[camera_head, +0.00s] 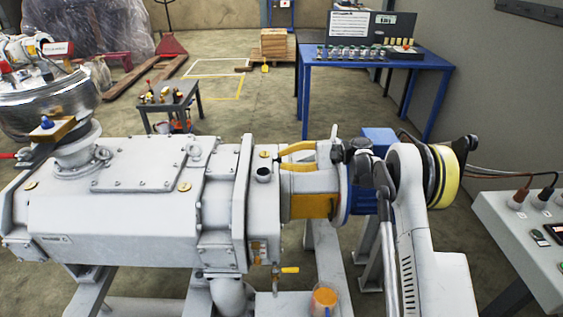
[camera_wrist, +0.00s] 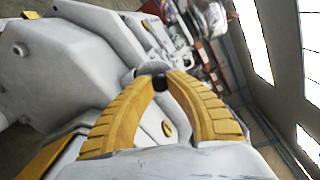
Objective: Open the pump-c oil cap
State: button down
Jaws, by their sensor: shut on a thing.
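The pump (camera_head: 110,205) is a large pale grey machine across the left and middle of the head view. A short grey neck with a dark top (camera_head: 263,173) stands on it near its right end. My gripper (camera_head: 280,157) has yellow fingers and is just right of this neck. In the wrist view my gripper (camera_wrist: 160,80) has its fingertips closed on a small black cap (camera_wrist: 160,84). The fingers hide much of the cap. I cannot tell whether it is on the neck or clear of it.
A blue motor section (camera_head: 378,140) is at the pump's right end. A yellow-handled valve (camera_head: 288,270) and an orange-topped container (camera_head: 324,299) are below. A control box (camera_head: 525,235) stands at the right. A blue table (camera_head: 375,62) and small grey table (camera_head: 170,104) are behind.

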dwell(0.4)
jog(key=c, duration=1.2)
grip_release()
jog(key=shift+c, duration=0.2)
jog(key=shift+d, duration=0.1)
jog(key=d+r, duration=0.1)
jog(key=d, duration=1)
jog(key=shift+s+d, duration=0.2)
jog(key=shift+d, duration=0.15)
jog(key=shift+r, duration=0.2)
